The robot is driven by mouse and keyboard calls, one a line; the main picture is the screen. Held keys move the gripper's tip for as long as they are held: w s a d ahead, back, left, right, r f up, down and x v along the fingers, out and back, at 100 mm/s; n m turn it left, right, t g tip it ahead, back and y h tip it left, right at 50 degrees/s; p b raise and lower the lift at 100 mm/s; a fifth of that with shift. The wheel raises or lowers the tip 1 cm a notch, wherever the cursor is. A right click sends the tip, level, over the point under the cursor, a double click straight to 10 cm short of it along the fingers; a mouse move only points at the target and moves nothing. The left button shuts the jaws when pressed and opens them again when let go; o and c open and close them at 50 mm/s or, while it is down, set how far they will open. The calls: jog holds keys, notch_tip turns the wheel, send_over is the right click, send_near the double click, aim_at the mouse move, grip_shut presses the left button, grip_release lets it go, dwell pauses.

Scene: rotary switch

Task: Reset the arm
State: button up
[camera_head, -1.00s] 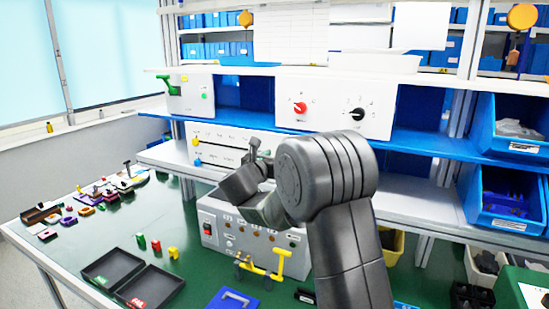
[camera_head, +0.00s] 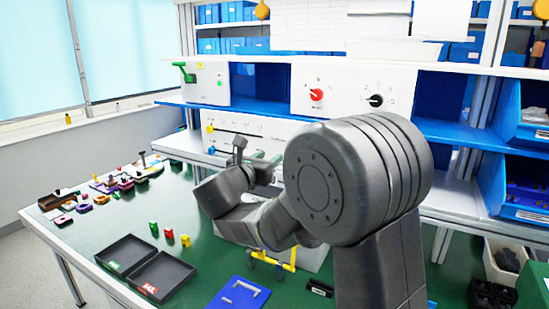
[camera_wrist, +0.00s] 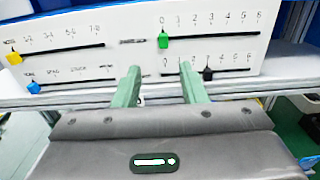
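A white panel (camera_head: 345,92) on the upper blue shelf carries a red rotary knob (camera_head: 316,94) on its left and a black rotary knob (camera_head: 376,100) on its right. My arm is raised in front of the bench and points toward the shelves. In the wrist view, the two green fingers of my gripper (camera_wrist: 160,72) are apart with nothing between them. They face a white slider panel (camera_wrist: 120,50) with green, yellow, blue and black slider knobs. Whether the fingertips touch that panel is unclear. In the head view my arm partly hides the gripper and the slider panel.
Two black trays (camera_head: 147,266) and small red, green and yellow blocks (camera_head: 169,233) lie on the green bench top. A blue plate with a handle (camera_head: 238,297) is at the front. A control box is mostly hidden behind my arm. Blue bins (camera_head: 525,180) stand at the right.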

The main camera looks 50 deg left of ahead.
jog(key=shift+s+d, duration=0.1)
jog(key=shift+s, duration=0.1)
jog(key=p+x, duration=0.3)
jog(key=x, duration=1.1)
jog(key=shift+d+p, duration=0.25)
jog(key=shift+p, duration=0.1)
jog(key=shift+w, duration=0.1)
